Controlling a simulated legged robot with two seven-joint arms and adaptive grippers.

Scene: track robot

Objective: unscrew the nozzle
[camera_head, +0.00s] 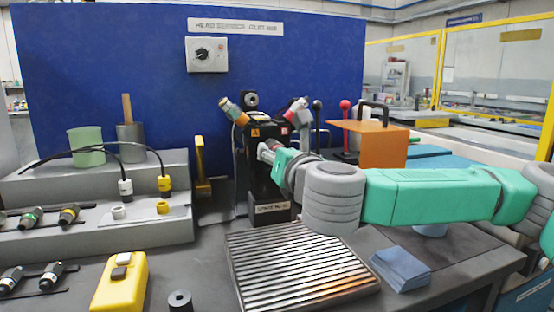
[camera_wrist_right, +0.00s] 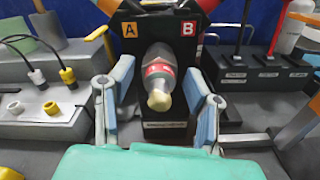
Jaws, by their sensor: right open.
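A black head unit (camera_head: 262,187) stands against the blue panel, with labels A (camera_wrist_right: 129,30) and B (camera_wrist_right: 188,29). A grey nozzle (camera_wrist_right: 160,75) with a red band and a pale yellow tip sticks out of its front towards the right wrist camera. My right gripper (camera_head: 268,152) reaches in from the right in the head view. In the right wrist view its two blue-grey fingers (camera_wrist_right: 163,92) are open, one on each side of the nozzle, with gaps showing. In the head view the gripper hides most of this nozzle. My left gripper is not in view.
A grey stepped rack (camera_head: 150,232) at left holds several nozzles and cabled connectors (camera_head: 164,184). A ribbed tray (camera_head: 290,262) lies in front of the head unit. A yellow block (camera_head: 118,285), blue cloths (camera_head: 402,266) and an orange box (camera_head: 383,147) stand around it.

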